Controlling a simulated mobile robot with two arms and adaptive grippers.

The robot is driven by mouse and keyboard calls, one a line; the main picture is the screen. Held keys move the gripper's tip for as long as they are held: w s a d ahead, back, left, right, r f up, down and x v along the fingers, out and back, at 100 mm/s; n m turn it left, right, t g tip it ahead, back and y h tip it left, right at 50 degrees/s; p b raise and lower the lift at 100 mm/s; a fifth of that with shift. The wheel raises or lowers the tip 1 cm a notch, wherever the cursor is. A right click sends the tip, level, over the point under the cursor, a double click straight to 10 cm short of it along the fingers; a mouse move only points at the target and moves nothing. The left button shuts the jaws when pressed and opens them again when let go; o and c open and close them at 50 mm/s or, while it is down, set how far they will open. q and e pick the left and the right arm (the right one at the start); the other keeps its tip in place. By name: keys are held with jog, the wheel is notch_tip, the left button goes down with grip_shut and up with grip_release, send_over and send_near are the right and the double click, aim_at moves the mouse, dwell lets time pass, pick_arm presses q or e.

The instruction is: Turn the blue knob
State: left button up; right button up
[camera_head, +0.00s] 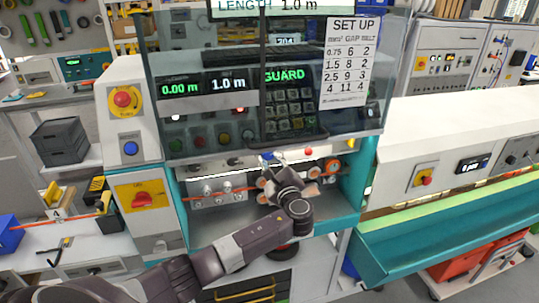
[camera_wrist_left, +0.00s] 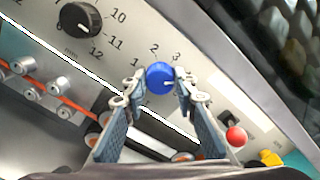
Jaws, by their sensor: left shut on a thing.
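The blue knob (camera_wrist_left: 160,76) is on the pale machine panel in the left wrist view, with a white pointer mark and the printed numbers 1, 2 and 3 around it. In the head view a small part of the blue knob (camera_head: 267,156) shows just beyond my left gripper (camera_head: 266,166). The fingers of my left gripper are on both sides of the knob and shut on it. The knob is still mounted on the panel. My right gripper is in neither view.
A black knob (camera_wrist_left: 80,20) with a numbered scale is left of the blue knob in the wrist view. A red button (camera_wrist_left: 236,136) and a yellow part (camera_wrist_left: 270,158) are at right. A clear guard (camera_head: 300,120) hangs above. An orange cable (camera_wrist_left: 50,85) runs over rollers below.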

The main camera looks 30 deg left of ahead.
pick_arm(q)
jog(key=shift+d+f, duration=0.1)
jog(key=shift+f, duration=0.1)
dwell(0.3)
jog(key=o, duration=0.9)
jog(key=shift+o, duration=1.3)
jog(key=shift+r, duration=0.15)
jog(key=v, duration=1.2)
